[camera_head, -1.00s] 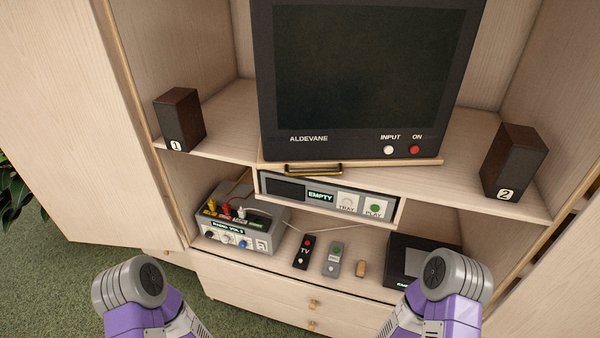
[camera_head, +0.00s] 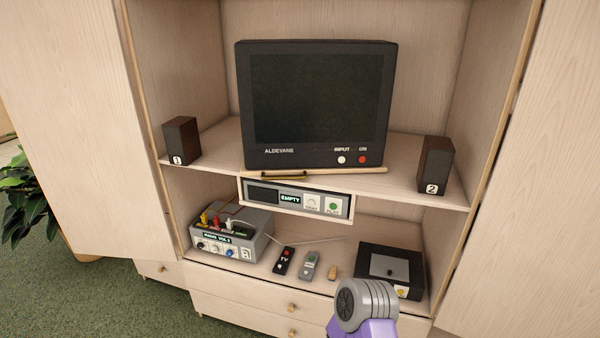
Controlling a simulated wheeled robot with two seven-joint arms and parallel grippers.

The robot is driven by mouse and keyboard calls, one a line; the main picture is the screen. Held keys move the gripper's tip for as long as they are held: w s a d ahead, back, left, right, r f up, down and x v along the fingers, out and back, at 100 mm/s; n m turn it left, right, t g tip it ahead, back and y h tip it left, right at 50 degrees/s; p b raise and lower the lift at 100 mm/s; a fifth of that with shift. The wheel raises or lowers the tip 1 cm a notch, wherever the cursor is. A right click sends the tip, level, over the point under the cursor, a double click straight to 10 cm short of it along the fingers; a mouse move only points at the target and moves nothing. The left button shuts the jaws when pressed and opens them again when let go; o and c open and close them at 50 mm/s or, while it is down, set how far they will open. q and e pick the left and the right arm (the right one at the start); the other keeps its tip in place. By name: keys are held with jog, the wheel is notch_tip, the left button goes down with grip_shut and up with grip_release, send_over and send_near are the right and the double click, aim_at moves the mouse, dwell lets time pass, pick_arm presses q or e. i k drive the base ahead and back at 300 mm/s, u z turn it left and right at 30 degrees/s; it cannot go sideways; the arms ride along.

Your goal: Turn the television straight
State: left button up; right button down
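The television (camera_head: 315,105) is a black set with a dark screen, marked ALDEVANE, with a white INPUT button and a red ON button. It stands upright on a thin wooden board (camera_head: 370,170) on the cabinet's upper shelf. A brass handle (camera_head: 283,176) is on the board's front edge at the left. The board's front edge is not parallel to the shelf edge: its left end is near the shelf edge, its right end farther back. Neither gripper is in view; only a purple and grey part of one of my arms shows at the bottom right.
Speakers 1 (camera_head: 181,141) and 2 (camera_head: 435,165) flank the television. A player marked EMPTY (camera_head: 297,197) hangs beneath the shelf. Below are a grey box with coloured plugs (camera_head: 230,234), two remotes (camera_head: 284,260) and a black box (camera_head: 391,268). Open doors stand either side, a plant (camera_head: 28,195) at left.

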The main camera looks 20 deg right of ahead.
aim_at(306, 104)
jog(key=z, duration=0.85)
jog(key=i, duration=0.85)
jog(key=z, duration=0.55)
